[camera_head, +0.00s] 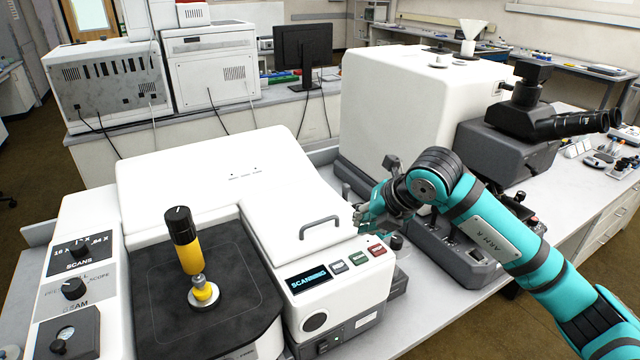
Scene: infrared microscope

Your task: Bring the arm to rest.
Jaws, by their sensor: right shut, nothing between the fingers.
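My right arm comes in teal from the lower right. Its gripper (368,218) is shut and empty, in the air close to the right front of the white instrument (210,175), by the control panel. I cannot tell whether it touches anything. A grey handle (320,226) stands above the panel. My left gripper is not in view.
A yellow and black upright tool (186,245) stands on the instrument's dark plate (150,300). A microscope with black eyepieces (575,123) and a large white housing (400,100) stands behind my right arm. A monitor (303,48) is on the back bench.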

